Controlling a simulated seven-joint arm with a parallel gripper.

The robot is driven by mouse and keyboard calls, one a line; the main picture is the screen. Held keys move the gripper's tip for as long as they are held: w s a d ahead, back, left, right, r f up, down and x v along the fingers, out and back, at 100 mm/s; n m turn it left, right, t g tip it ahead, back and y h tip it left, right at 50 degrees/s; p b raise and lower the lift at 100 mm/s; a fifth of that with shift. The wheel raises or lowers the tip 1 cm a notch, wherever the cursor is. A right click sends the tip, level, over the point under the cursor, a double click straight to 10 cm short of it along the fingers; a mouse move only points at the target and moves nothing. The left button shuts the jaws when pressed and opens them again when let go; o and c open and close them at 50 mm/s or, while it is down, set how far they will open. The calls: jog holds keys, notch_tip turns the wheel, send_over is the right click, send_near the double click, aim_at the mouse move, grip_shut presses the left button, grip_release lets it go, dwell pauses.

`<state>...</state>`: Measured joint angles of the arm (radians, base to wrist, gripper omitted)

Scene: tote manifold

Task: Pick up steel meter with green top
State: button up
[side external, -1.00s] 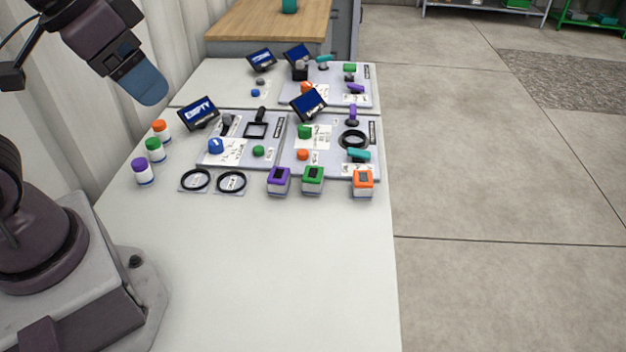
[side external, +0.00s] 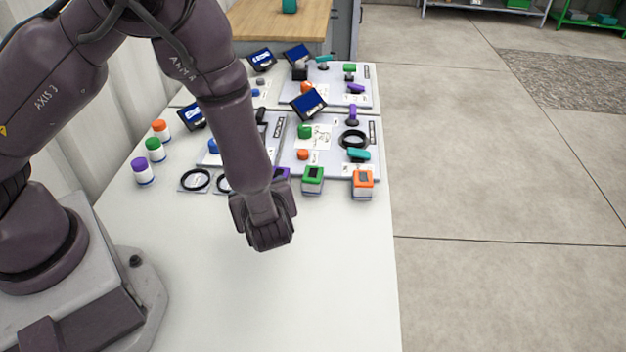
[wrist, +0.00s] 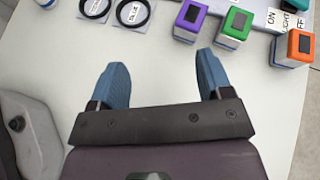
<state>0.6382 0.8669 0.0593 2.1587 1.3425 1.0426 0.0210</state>
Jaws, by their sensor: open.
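The steel meter with the green top (side external: 312,180) stands upright on the white table, between the purple-topped meter (side external: 281,174) and the orange-topped meter (side external: 363,184). In the wrist view the green-topped meter (wrist: 235,25) is at the upper right, with a dark window on its top. My gripper (wrist: 160,82) is open, with two blue fingers apart and only bare table between them. The green-topped meter is beyond the fingertips and to the right. In the side external view my arm's end is left of and nearer than the meters; its fingers are hidden there.
Two black rings (side external: 196,180) lie on plates left of the meters, one partly behind my arm. Bottles with purple, green (side external: 155,150) and orange caps stand at the left. Panels with valves and screens (side external: 308,103) stand behind. The front table (side external: 330,270) is clear.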

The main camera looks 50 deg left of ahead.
aim_at(312, 178)
jog(key=w+f+m+t, duration=0.1)
jog(key=d+f+m+t, duration=0.1)
jog(key=m, duration=0.1)
jog(key=shift+w+d+f+h, duration=0.15)
jog(key=shift+w+f+h, duration=0.15)
jog(key=shift+w+f, duration=0.1)
jog(key=w+d+m+t, duration=0.1)
jog(key=w+d+m+t+h, duration=0.1)
jog(key=w, duration=0.1)
jog(key=shift+w+d+m+t, duration=0.1)
jog(key=shift+m+t, duration=0.3)
jog(key=shift+w+d+r+m+h, duration=0.1)
jog(key=shift+w+d+m+h, duration=0.05)
jog(key=shift+w+m+h, duration=0.2)
jog(key=x, duration=1.2)
jog(key=shift+w+r, duration=0.15)
jog(key=shift+w, duration=0.35)
jog(key=c, duration=1.1)
